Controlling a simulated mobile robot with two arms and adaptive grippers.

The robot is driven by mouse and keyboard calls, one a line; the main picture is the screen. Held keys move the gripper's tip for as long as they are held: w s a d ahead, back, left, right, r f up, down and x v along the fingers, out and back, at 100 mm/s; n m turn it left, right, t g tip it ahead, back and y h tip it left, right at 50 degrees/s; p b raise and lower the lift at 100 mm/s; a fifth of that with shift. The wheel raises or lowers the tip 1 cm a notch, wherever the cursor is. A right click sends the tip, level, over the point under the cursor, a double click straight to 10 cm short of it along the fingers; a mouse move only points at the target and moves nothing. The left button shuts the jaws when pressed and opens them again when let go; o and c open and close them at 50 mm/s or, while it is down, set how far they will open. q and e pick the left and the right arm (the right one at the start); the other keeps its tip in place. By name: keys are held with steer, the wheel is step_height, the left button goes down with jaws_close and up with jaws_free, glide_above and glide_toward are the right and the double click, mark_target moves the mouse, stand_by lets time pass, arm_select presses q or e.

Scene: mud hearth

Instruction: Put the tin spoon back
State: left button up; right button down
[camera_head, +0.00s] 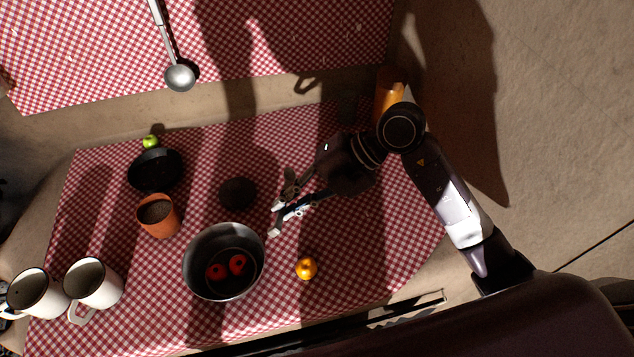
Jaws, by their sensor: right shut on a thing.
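My right gripper (283,213) is above the middle of the checked table, shut on a small pale metallic thing (298,211) that I take to be the tin spoon. It is mostly hidden by the dark fingers, so its bowl and handle cannot be told apart. The gripper is right of a dark round thing (237,193) and up and right of the dark pan (223,262). A long-handled metal ladle (180,77) shows on the upper checked cloth (90,50). My left gripper is not in view.
Two red fruits (237,264) lie in the pan. An orange fruit (306,268) is near the front. A terracotta pot (158,216), black bowl (155,170), green fruit (151,142) and two white mugs (93,284) (38,293) stand left. An orange container (388,92) is behind my arm.

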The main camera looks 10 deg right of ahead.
arm_select(q)
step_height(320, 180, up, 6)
steer(key=p, duration=0.5)
arm_select(e)
steer(key=w+d+f+n+h+b, duration=0.1)
steer(key=d+f+h, duration=0.1)
steer(key=f+h, duration=0.1)
steer(key=w+d+f+n+h+b, duration=0.1)
steer(key=w+d+f+n+h, duration=0.1)
steer(key=f+h, duration=0.1)
steer(key=w+d+f+n+g+h+b, duration=0.1)
steer(key=w+d+f+n+h, duration=0.1)
steer(key=f, duration=0.3)
steer(key=shift+d+f+h, duration=0.1)
steer(key=shift+d+h, duration=0.05)
steer(key=shift+h, duration=0.45)
arm_select(q)
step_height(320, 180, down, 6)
steer(key=b, duration=0.2)
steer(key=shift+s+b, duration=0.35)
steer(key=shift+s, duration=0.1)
arm_select(e)
steer(key=shift+w+f, duration=0.1)
steer(key=shift+f, duration=1.35)
steer(key=c, duration=1.9)
jaws_free()
